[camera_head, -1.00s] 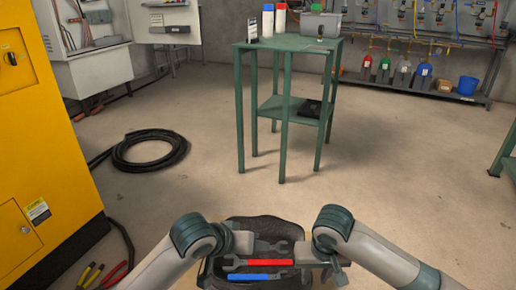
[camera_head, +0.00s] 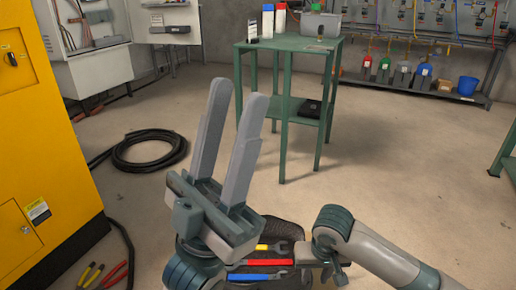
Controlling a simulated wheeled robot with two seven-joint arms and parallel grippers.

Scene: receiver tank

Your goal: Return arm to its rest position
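My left gripper (camera_head: 231,98) is raised at the centre-left of the head view, fingers pointing up. Its two long grey fingers stand apart with nothing between them. My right gripper (camera_head: 336,272) is low at the bottom, beside the right side of the dark tool holder; its fingers are small in view and their opening is unclear. In and on the dark holder (camera_head: 290,232) lie wrenches with yellow, red (camera_head: 262,263) and blue (camera_head: 250,277) handles, partly hidden by my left gripper.
A green table (camera_head: 290,43) with bottles and a grey box stands ahead. A coiled black hose (camera_head: 150,150) lies on the floor at left. A yellow cabinet (camera_head: 45,130) stands on the left, with pliers (camera_head: 100,275) by it. Open floor lies at centre right.

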